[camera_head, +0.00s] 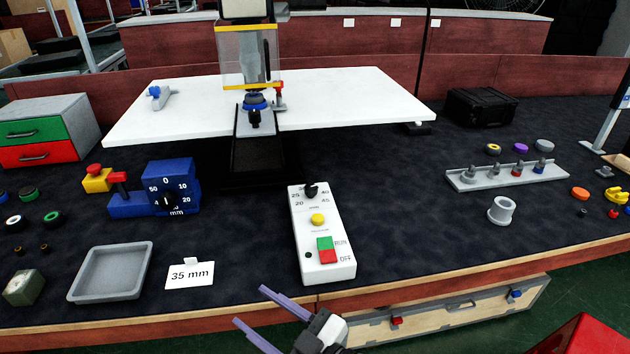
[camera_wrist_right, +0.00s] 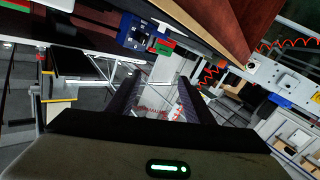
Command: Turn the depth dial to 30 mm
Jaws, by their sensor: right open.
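The depth dial is a black knob (camera_head: 170,200) on the face of a blue block (camera_head: 126,210) at the left of the bench in the head view. White numbers ring it, with 0 at the top and 10 at upper right; its exact setting is too small to read. My right gripper (camera_head: 250,305) is open and empty at the bench's front edge, to the right of and nearer than the dial, and apart from it. Its two fingers (camera_wrist_right: 157,90) also show in the wrist view with nothing held between them. My left gripper is not in view.
A card reading 35 mm (camera_head: 190,275) and a grey tray (camera_head: 75,292) lie in front of the dial. A white control box (camera_head: 318,262) with RUN/OFF buttons stands to the right. A yellow-based red button (camera_head: 96,178) is beside the block. Dark mat between block and control box is clear.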

